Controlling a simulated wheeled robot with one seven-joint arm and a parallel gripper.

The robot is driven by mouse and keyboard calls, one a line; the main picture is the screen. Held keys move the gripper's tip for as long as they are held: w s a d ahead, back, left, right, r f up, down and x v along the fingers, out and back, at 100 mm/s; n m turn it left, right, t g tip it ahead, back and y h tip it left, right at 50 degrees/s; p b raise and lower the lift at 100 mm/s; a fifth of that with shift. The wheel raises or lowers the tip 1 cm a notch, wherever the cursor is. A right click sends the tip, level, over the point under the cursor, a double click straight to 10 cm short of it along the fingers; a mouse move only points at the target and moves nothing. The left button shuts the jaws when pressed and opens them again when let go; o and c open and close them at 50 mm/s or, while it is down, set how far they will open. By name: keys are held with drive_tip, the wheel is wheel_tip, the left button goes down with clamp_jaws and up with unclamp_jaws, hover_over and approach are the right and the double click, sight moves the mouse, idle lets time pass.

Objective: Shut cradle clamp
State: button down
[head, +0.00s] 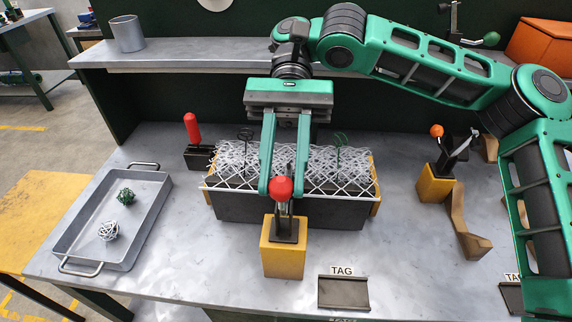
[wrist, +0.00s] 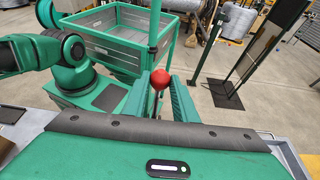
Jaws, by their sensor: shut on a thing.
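The cradle clamp stands at the front of the cradle (head: 290,210), with a yellow block (head: 284,259), a dark metal mechanism and a red ball knob (head: 281,189). Its lever looks upright. My gripper (head: 282,193) reaches down over the cradle, its two green fingers closed on either side of the red knob. In the wrist view the red knob (wrist: 160,79) also shows between the fingers. A pale chain-link mesh (head: 335,172) lies over the dark cradle. My fingers hide part of the mesh and the lever.
A second clamp (head: 436,183) with an orange knob stands at right. A red-handled tool (head: 193,130) is behind left. A grey tray (head: 82,243) holds a green and a pale wire ball. A TAG plate (head: 343,293) lies in front. A shelf (head: 200,52) runs behind.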

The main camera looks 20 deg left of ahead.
drive_tip(key=shift+w+r, duration=0.1)
drive_tip(key=shift+w, duration=0.1)
idle(0.3)
drive_tip(key=c, duration=1.5)
unclamp_jaws()
drive_tip(key=shift+o, duration=0.2)
drive_tip(key=v, duration=0.7)
drive_tip(key=shift+w, duration=0.3)
